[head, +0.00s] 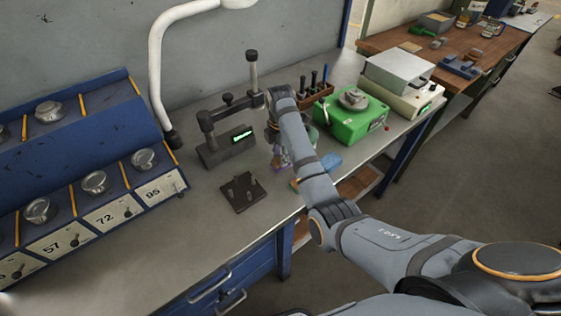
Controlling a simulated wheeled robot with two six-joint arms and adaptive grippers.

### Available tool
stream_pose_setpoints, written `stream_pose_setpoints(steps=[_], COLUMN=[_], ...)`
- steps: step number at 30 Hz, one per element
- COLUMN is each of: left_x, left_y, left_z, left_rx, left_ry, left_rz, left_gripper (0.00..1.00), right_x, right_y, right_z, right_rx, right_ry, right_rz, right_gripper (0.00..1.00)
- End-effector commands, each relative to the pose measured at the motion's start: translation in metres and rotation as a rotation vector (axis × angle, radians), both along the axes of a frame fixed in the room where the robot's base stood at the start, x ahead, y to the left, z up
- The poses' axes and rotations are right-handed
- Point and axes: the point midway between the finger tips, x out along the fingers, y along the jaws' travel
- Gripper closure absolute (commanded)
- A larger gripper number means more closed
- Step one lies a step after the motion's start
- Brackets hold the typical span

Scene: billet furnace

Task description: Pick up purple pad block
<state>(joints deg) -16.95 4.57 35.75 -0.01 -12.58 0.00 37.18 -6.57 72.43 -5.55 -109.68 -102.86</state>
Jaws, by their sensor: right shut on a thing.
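My right arm reaches across the grey bench, and my right gripper (281,158) points down near the bench's middle, largely hidden behind my own forearm. It is shut on a small purple block (277,161), of which only a sliver shows; its full shape and whether it touches the bench cannot be told. A blue rounded piece (331,161) lies just right of my forearm. My left gripper is not in view.
A black plate with pegs (243,192) lies left of the gripper. A gauge stand with a green display (236,142) stands behind it. A green device (350,119) and tool rack (312,96) stand to the right.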

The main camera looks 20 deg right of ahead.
Motion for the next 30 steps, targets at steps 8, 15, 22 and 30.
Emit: stream_pose_setpoints(steps=[8,15,22,30], left_x=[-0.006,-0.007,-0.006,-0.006], left_y=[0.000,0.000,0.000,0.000], left_z=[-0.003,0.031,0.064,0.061], left_rx=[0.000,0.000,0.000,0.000], left_ry=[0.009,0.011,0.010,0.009], left_rz=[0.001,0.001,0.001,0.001], left_gripper=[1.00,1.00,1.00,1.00], right_x=[0.001,0.000,0.000,0.000], right_y=[0.000,0.000,0.000,0.000], right_z=[0.012,0.072,0.103,0.100], right_rx=[0.000,0.000,0.000,0.000], right_ry=[-0.004,-0.001,0.001,0.000], right_rz=[0.000,0.000,0.000,0.000], right_gripper=[1.00,1.00,1.00,0.70])
